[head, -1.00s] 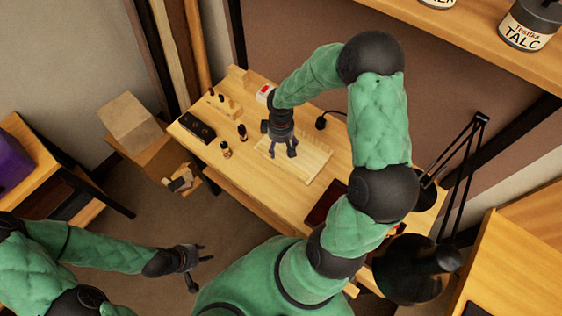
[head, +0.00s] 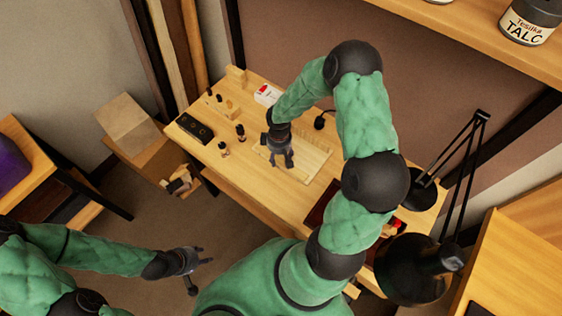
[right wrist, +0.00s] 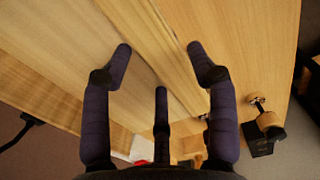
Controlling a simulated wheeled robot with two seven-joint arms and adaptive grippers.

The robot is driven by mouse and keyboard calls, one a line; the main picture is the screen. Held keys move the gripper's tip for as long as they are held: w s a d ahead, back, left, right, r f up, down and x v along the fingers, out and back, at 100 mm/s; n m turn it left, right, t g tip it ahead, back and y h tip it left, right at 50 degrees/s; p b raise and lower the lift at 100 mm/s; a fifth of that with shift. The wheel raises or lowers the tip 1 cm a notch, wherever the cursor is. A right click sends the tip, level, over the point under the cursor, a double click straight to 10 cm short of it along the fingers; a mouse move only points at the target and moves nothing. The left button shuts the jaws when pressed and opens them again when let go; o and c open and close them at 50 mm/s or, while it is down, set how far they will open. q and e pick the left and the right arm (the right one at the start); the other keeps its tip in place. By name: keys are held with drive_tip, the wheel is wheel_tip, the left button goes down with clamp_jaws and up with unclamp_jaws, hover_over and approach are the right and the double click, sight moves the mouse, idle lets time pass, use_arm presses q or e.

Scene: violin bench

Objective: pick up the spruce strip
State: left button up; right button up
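In the right wrist view a long pale wooden strip (right wrist: 165,50), which looks like the spruce strip, runs diagonally from the top edge down between my fingers. It lies along a pale wooden board with a notched edge; that board (head: 315,158) also shows on the bench in the head view. My right gripper (right wrist: 159,52) is open, with its fingertips spread on either side of the strip and no clear contact. In the head view my right gripper (head: 281,160) is over the board and hides part of it. My left gripper (head: 206,256) is open and empty, away from the bench.
On the bench (head: 285,203) stand a black case (head: 195,128), small dark-topped pieces (head: 240,132), a white-and-red box (head: 266,95) and a wooden block (head: 228,108). A black lamp (head: 425,265) stands at the right. The bench front between board and edge is fairly clear.

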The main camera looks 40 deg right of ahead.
drive_tip(key=c, duration=0.5)
